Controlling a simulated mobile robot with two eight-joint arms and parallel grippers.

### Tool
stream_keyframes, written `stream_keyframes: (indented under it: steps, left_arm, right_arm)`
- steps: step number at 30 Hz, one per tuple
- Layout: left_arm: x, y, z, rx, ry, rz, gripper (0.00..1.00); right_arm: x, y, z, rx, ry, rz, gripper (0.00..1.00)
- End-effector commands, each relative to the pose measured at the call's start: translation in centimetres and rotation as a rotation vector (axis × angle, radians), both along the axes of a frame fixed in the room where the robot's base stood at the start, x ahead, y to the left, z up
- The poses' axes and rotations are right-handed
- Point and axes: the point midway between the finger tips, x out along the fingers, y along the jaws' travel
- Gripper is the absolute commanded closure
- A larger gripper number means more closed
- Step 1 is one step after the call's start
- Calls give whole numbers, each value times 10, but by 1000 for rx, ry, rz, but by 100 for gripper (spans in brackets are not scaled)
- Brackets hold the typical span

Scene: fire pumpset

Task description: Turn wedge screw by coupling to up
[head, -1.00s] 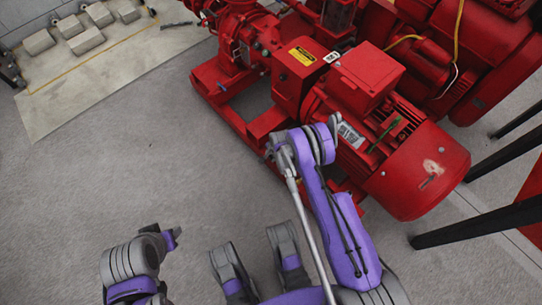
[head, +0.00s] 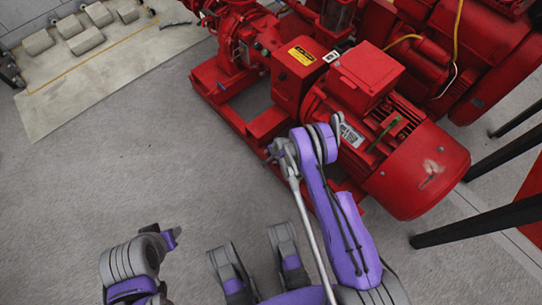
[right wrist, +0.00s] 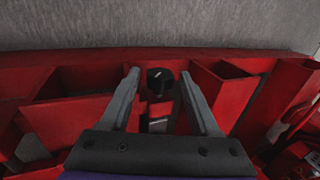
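A dark, round-headed screw (right wrist: 160,78) stands on the red base frame (right wrist: 75,110) in the right wrist view. A pale slot or mark shows on its head. My right gripper (right wrist: 160,74) is open, with one finger on each side of the screw and a gap on both sides. In the head view, the end of my right arm is low beside the red pump base (head: 258,128), below the coupling housing (head: 300,75) with the yellow label. The screw is hidden there.
The red motor (head: 400,150) stands close to the right of my right arm. Dark slanted legs (head: 480,222) are further right. Grey blocks (head: 85,40) lie on a pale floor patch at top left. The grey floor (head: 120,170) to the left is clear.

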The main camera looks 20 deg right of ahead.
Motion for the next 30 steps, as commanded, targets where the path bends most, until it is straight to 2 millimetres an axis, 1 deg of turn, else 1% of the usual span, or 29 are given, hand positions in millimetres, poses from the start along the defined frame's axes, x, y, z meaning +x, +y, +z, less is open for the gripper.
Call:
stream_keyframes:
  steps: [8, 11, 14, 21, 24, 27, 30]
  left_arm:
    - [0, 0, 0, 0, 0, 0, 55]
    - [0, 0, 1, 0, 0, 0, 55]
    - [-1, 0, 3, 0, 1, 0, 55]
    - [-3, 0, 14, 0, 1, 0, 55]
    - [-3, 0, 18, 0, 0, 0, 55]
    - [-4, 0, 21, 0, 0, 0, 55]
    - [-4, 0, 22, 0, 0, 0, 55]
  right_arm:
    - [0, 0, 0, 0, 0, 0, 31]
    - [-1, -1, 4, 0, 0, 0, 31]
    - [-5, -2, 16, 0, 0, -1, 31]
    - [-21, -8, 62, 0, 0, -1, 31]
    - [-27, -10, 79, -1, 0, 0, 31]
    - [-31, -12, 92, -1, 0, 0, 31]
    - [-34, -13, 99, -1, 0, 0, 31]
